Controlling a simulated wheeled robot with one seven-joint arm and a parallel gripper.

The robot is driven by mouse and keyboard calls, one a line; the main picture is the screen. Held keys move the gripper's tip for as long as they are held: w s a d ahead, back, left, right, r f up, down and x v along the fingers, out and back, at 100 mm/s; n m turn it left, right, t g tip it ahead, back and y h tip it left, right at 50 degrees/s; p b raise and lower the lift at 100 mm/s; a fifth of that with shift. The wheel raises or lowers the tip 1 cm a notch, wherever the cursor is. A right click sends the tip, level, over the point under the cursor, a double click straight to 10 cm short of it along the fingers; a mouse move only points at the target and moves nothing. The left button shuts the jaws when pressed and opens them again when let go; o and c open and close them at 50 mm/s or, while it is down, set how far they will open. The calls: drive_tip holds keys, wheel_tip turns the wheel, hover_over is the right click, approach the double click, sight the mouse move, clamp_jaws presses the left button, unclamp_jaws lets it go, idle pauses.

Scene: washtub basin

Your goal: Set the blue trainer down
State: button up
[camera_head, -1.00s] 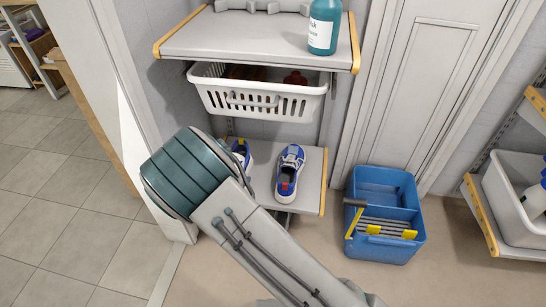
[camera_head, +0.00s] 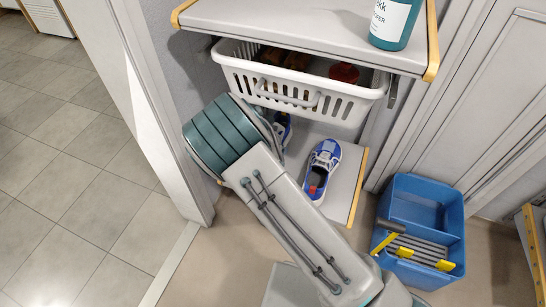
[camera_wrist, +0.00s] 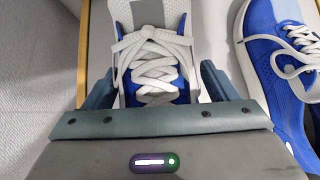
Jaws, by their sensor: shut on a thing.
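In the wrist view, a blue and grey-white trainer (camera_wrist: 153,64) with white laces lies between the fingers of my gripper (camera_wrist: 156,84), which is shut on it. In the head view, my arm hides most of this trainer (camera_head: 284,128) and all of my gripper. The trainer is at the lower shelf (camera_head: 343,192); whether its sole touches the board cannot be told. A second blue trainer (camera_head: 321,168) stands on that shelf to its right, apart from it. It also shows at the right of the wrist view (camera_wrist: 262,58).
A white basket (camera_head: 298,93) hangs just above the lower shelf, under an upper shelf (camera_head: 300,28) bearing a teal bottle (camera_head: 393,22). A blue caddy (camera_head: 424,212) stands on the floor at right. A white wall edge (camera_head: 165,120) is close on the left.

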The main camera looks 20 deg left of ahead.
wheel_tip(320, 180, down, 4)
drive_tip(key=shift+f+b, duration=0.1)
drive_tip(key=shift+b, duration=0.8)
drive_tip(key=shift+a, duration=0.1)
drive_tip(key=o, duration=1.2)
drive_tip(key=shift+s, duration=0.1)
drive_tip(key=p+v, duration=0.4)
drive_tip(key=v, duration=0.8)
